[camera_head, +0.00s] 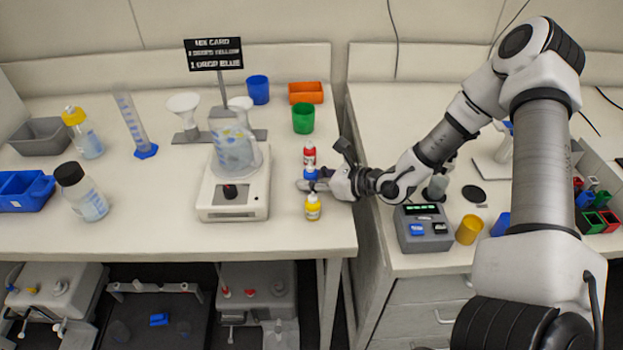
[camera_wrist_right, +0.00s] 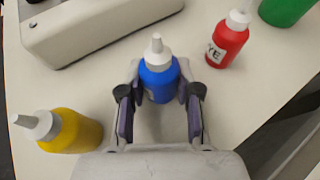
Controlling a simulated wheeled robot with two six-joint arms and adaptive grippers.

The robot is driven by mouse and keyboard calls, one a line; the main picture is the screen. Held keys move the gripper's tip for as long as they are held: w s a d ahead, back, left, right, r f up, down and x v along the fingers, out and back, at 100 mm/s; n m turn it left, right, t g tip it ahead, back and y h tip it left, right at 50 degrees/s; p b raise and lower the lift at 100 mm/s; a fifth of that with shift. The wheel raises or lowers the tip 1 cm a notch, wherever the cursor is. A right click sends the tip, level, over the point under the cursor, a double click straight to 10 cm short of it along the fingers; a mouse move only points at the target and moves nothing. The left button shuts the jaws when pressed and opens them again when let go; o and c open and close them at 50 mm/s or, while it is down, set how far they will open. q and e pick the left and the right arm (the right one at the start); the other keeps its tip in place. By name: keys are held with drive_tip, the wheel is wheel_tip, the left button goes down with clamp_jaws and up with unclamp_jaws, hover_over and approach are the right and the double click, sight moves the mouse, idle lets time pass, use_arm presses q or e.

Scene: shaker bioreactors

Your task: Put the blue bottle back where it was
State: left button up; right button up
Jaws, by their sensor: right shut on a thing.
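The blue bottle (camera_head: 311,173) is upright between the red bottle (camera_head: 309,152) and the yellow bottle (camera_head: 313,208), near the right edge of the left bench. My right gripper (camera_wrist_right: 159,93) is shut on the blue bottle (camera_wrist_right: 158,78), one finger on each side, its white nozzle pointing up. In the head view the right gripper (camera_head: 311,185) reaches in from the right and hides the bottle's lower part. I cannot tell whether its base touches the bench. The red bottle (camera_wrist_right: 227,42) and yellow bottle (camera_wrist_right: 74,131) stand apart from the fingers. My left gripper is not in view.
A white balance (camera_head: 234,196) with a clear beaker (camera_head: 234,148) stands left of the bottles. A green cup (camera_head: 303,118) is behind them. A gap separates this bench from the right bench, which holds a grey control box (camera_head: 423,230) and a yellow cup (camera_head: 469,230).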

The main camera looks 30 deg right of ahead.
drive_tip(key=shift+f, duration=0.2)
drive_tip(key=o, duration=1)
drive_tip(key=shift+w, duration=0.1)
drive_tip(key=shift+r, duration=0.35)
drive_tip(key=shift+s+d+r+p, duration=0.2)
drive_tip(key=shift+s+d+p, duration=0.05)
drive_tip(key=shift+s+p, duration=0.15)
drive_tip(key=p+v, duration=0.3)
drive_tip(key=v, duration=0.1)
drive_tip(key=shift+s+r, duration=0.1)
drive_tip(key=shift+r, duration=0.15)
drive_tip(key=p+v, duration=0.2)
drive_tip(key=p, duration=0.1)
drive_tip(key=p+v, duration=0.4)
drive_tip(key=p, duration=0.1)
drive_tip(key=shift+s+d+f+p, duration=0.2)
drive_tip(key=shift+s+f+p, duration=0.1)
drive_tip(key=shift+s, duration=0.1)
